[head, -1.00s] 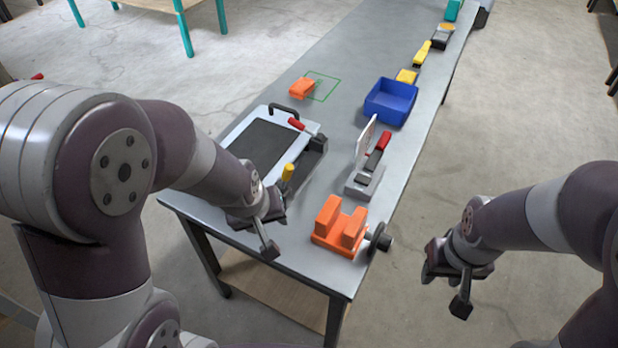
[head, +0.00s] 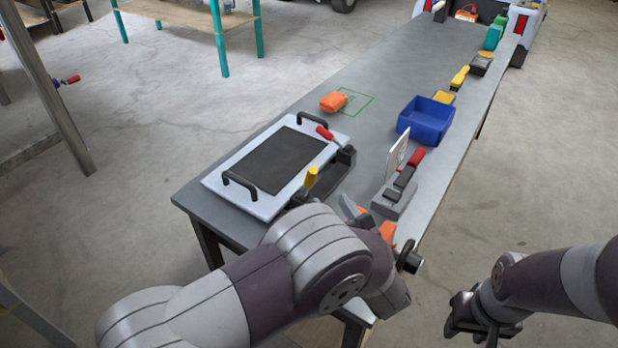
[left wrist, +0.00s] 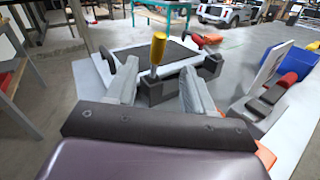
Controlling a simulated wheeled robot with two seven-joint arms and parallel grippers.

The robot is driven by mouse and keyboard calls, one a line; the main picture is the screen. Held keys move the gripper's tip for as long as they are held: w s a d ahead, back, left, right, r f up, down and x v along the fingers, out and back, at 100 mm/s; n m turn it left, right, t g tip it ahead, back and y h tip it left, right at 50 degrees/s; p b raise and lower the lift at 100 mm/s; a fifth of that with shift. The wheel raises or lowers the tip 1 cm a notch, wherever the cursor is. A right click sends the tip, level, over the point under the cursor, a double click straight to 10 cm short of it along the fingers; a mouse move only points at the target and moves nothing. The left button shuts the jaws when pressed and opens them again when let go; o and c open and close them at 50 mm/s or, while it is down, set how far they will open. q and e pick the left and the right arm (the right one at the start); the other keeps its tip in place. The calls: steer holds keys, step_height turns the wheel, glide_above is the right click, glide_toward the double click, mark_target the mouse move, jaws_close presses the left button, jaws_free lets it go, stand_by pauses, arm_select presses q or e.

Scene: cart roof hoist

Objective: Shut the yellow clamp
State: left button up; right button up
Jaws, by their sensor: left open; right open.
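The yellow clamp (head: 311,178) stands at the near right corner of a white-framed dark panel (head: 240,195). Its yellow handle points up. In the left wrist view the yellow handle (left wrist: 158,48) rises from a dark base, between my finger lines and beyond the fingertips. My left gripper (left wrist: 160,84) is open and empty, facing the clamp; in the head view my own arm hides much of it. My right gripper (head: 480,325) is open and empty, off the table's right side. A red-handled clamp (head: 324,132) sits at the panel's far right corner.
An orange fixture (head: 387,232) is mostly hidden behind my left arm. A grey block with a red handle (head: 416,158) and a white plate (head: 397,155) stands to the right. A blue bin (head: 425,120) and orange block (head: 333,102) lie farther back. The table middle is fairly clear.

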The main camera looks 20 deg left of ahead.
mark_target(309, 186)
arm_select(q)
steer(key=p+x, duration=0.1)
steer(key=x, duration=1.1)
steer(key=shift+w+a, duration=0.2)
steer(key=shift+a, duration=0.05)
jaws_close()
